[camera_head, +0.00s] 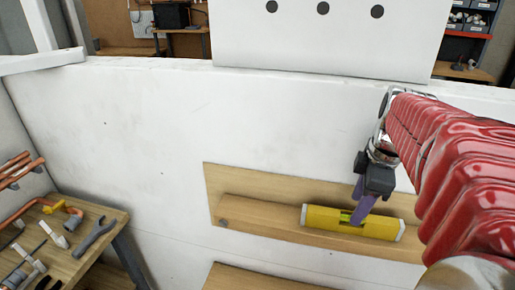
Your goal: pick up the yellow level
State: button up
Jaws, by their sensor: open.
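The yellow level (383,229) lies lengthwise on a narrow wooden shelf (258,212) fixed to the white wall. It has pale end caps and a greenish vial near its middle. My gripper (362,207), with purple fingers, comes down from above at the level's middle, and its fingers overlap the level in the picture. The jaws are open. My gripper hides part of the level, and I cannot tell whether the fingers touch it or stand on both sides of it.
A wooden bench (88,257) at the lower left holds a wrench (95,236), copper pipes and several fittings. The white wall (150,130) rises close behind the shelf. Another wooden board (250,279) shows below. The shelf left of the level is mostly bare.

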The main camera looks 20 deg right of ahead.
jog(key=shift+w+d+f, duration=0.1)
jog(key=shift+w+f, duration=0.1)
jog(key=shift+f, duration=1.1)
jog(key=shift+w+d+f, duration=0.1)
jog(key=shift+w+f, duration=0.1)
jog(key=shift+f, duration=1.05)
grip_shut()
